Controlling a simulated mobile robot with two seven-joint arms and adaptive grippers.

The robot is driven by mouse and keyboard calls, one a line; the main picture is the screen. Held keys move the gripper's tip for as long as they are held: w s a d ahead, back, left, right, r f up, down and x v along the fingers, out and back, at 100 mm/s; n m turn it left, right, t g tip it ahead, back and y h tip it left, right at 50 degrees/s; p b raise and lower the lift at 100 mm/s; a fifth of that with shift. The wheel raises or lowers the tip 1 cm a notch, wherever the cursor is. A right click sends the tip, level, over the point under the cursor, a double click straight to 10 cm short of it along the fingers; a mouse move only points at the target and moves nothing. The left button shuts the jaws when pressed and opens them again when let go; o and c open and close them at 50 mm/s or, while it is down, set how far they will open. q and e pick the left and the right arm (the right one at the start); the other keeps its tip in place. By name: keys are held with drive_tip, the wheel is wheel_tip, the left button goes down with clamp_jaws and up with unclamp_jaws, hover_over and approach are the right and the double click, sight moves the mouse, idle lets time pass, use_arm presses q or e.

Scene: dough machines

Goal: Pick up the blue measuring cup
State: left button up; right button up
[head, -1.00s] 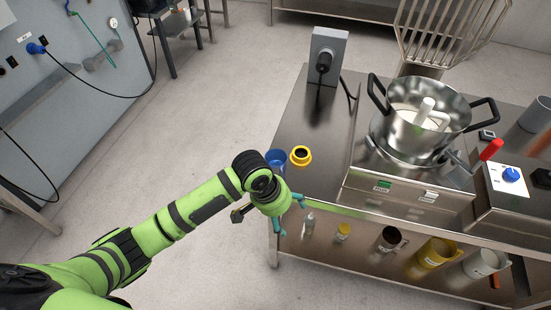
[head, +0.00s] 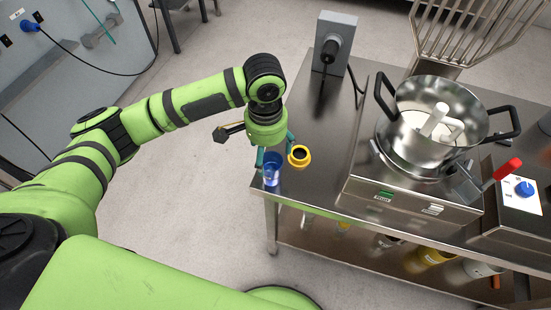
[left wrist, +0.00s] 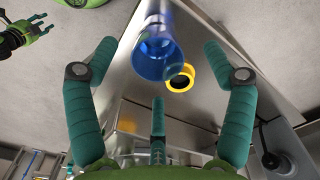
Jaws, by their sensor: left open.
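The blue measuring cup (head: 272,174) stands on the near left corner of the steel table. In the left wrist view the blue cup (left wrist: 158,57) lies ahead between my spread fingers, with its open mouth showing. A yellow cup (head: 299,157) stands just to its right. It also shows in the left wrist view (left wrist: 181,77), close beside the blue cup. My left gripper (head: 274,152) is open and empty above and around the blue cup. I cannot tell whether any finger touches it. The fingers (left wrist: 160,75) hide part of the table.
On the steel table (head: 300,105) a steel pot (head: 435,112) sits on a cooker to the right. A grey box (head: 335,42) with a black plug stands at the back. A lower shelf holds more cups. The table's left edge is near the blue cup.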

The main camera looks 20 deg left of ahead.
sight(270, 163)
use_arm(q)
drive_tip(key=shift+w+f, duration=0.5)
drive_tip(key=shift+f, duration=0.4)
drive_tip(key=f+p, duration=0.1)
drive_tip(key=s+f+p, duration=0.1)
drive_tip(key=shift+s+d+f, duration=0.2)
drive_tip(key=shift+d+f, duration=0.1)
drive_tip(key=shift+d, duration=0.1)
drive_tip(key=shift+w+f, duration=0.2)
drive_tip(key=shift+f, duration=0.95)
drive_tip(key=shift+w+f, duration=0.15)
drive_tip(key=shift+f, duration=0.05)
drive_tip(key=shift+r, duration=0.1)
drive_tip(key=c, duration=1.4)
use_arm(e)
drive_tip(key=shift+d+r, duration=0.25)
drive_tip(key=shift+r, duration=0.3)
drive_tip(key=shift+d+r, duration=0.2)
drive_tip(key=shift+r, duration=0.35)
